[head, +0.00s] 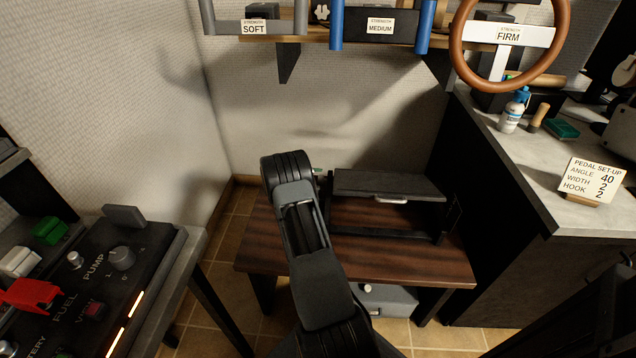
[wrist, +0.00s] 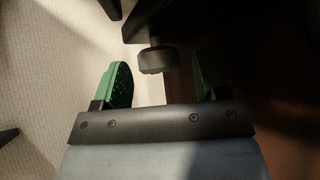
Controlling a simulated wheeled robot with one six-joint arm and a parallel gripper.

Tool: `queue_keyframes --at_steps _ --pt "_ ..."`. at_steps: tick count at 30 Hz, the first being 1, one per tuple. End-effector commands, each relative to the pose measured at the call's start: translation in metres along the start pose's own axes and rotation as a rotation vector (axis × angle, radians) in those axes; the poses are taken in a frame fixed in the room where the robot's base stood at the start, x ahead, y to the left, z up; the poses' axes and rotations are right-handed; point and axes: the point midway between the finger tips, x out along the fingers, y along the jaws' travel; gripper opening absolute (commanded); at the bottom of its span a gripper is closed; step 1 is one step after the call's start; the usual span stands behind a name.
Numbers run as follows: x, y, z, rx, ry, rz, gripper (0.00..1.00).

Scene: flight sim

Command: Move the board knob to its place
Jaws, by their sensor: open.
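A dark, round knob (wrist: 157,60) shows in the wrist view, on the end of a short stem from a dark part above it. I take it to be the board knob. My gripper (wrist: 163,74) is open, with one green finger on each side of the knob. Gaps show between the knob and both fingers, so it is not gripped. In the head view my own arm hides the knob and most of the gripper, which is by the left end of the black hinged board (head: 390,184). The board stands on a dark wooden bench (head: 262,240).
A control panel (head: 150,243) with switches and knobs stands at left. A grey box (head: 392,300) with a light knob sits under the bench. At right is a counter (head: 605,215) with a bottle (head: 511,115) and a pedal set-up card (head: 592,180). A shelf with labelled handles hangs above.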

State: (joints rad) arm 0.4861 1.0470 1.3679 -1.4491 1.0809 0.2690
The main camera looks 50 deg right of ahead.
Motion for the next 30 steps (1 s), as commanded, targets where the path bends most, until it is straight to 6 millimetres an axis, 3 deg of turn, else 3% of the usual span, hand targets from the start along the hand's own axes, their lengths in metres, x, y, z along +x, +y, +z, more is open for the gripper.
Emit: queue_keyframes --at_steps 14,30 --pt "0.0107 0.0002 0.0001 0.001 0.001 0.0 0.67" --pt "0.0103 0.0001 0.0 0.001 0.001 0.0 0.17"
